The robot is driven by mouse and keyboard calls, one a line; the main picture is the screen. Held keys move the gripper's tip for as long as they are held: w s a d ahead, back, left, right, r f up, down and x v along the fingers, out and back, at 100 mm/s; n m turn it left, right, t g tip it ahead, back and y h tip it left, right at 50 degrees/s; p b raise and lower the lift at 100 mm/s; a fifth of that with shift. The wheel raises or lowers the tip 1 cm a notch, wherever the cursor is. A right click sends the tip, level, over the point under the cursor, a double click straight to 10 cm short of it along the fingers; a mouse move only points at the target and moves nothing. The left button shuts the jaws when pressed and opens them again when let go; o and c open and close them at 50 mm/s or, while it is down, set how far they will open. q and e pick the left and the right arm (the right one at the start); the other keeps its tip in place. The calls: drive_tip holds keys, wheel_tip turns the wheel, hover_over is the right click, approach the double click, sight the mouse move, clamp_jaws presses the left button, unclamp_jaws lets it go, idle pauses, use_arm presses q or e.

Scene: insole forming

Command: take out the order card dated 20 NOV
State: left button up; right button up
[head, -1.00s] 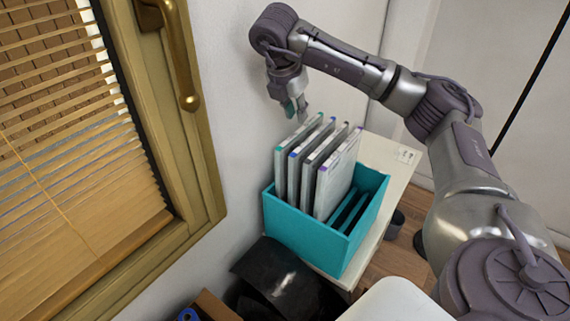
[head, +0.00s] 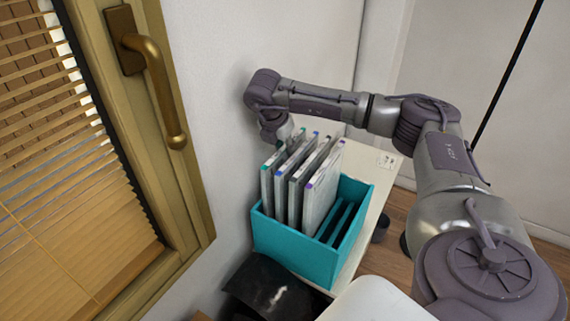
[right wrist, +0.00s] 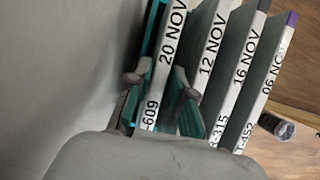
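The 20 NOV card (right wrist: 168,50) is the leftmost of the upright cards in the right wrist view. In the head view the leftmost card (head: 267,192), with a teal corner, matches it. The cards stand in a teal box (head: 290,250). My right gripper (right wrist: 160,88) has its fingers on either side of the 20 NOV card's top edge, with a gap visible on the right; it looks open. In the head view my right gripper (head: 281,135) is at the cards' far end, its fingertips partly hidden. My left gripper is out of view.
The 12 NOV card (right wrist: 208,55), 16 NOV card (right wrist: 243,65) and 06 NOV card (right wrist: 277,62) stand to the right, close together. Empty slots lie right of them. The wall (head: 215,130) is close on the left. A dark cup (head: 380,230) stands beyond the white table (head: 375,190).

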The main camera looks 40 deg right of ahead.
drive_tip(key=p+x, duration=0.1)
drive_tip(key=x, duration=0.2)
drive_tip(key=shift+d+f, duration=0.1)
drive_tip(key=shift+f, duration=0.15)
drive_tip(key=shift+w+f+b, duration=0.1)
drive_tip(key=shift+f+b, duration=0.15)
drive_tip(key=shift+b, duration=0.15)
drive_tip(key=shift+c, duration=0.3)
clamp_jaws()
